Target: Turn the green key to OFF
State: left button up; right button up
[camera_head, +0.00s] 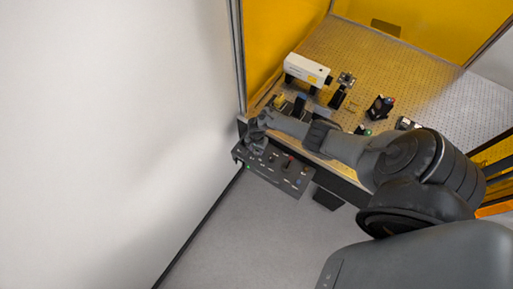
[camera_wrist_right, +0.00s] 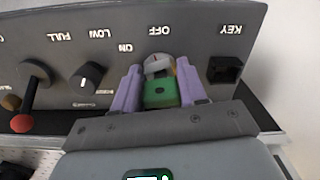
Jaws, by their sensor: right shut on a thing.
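The green key (camera_wrist_right: 160,95) sits at a round silver switch (camera_wrist_right: 157,65) on the dark control panel (camera_wrist_right: 45,18), and the ON and OFF labels appear upside down near it. My right gripper (camera_wrist_right: 159,90) is shut on the green key, with one purple finger on each side. In the head view my right gripper (camera_head: 255,139) is over the upper left part of the control box (camera_head: 285,178); the key is hidden or too small to tell there. My left gripper is not in view.
Beside the key are a black square part (camera_wrist_right: 225,69) under the KEY label, a black knob (camera_wrist_right: 88,77) and a red-tipped lever (camera_wrist_right: 23,122). Behind the box, a perforated optical table (camera_head: 440,95) carries a white instrument (camera_head: 307,69) and several small mounts. A white wall stands left.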

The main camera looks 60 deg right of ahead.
jog(key=shift+s+m, duration=0.1)
jog(key=shift+m, duration=0.2)
jog(key=shift+f+m+p, duration=0.1)
jog(key=shift+m+p, duration=0.5)
jog(key=shift+m, duration=0.4)
jog(key=o, duration=1.1)
jog(key=shift+a+r, duration=0.1)
jog(key=shift+r, duration=3.45)
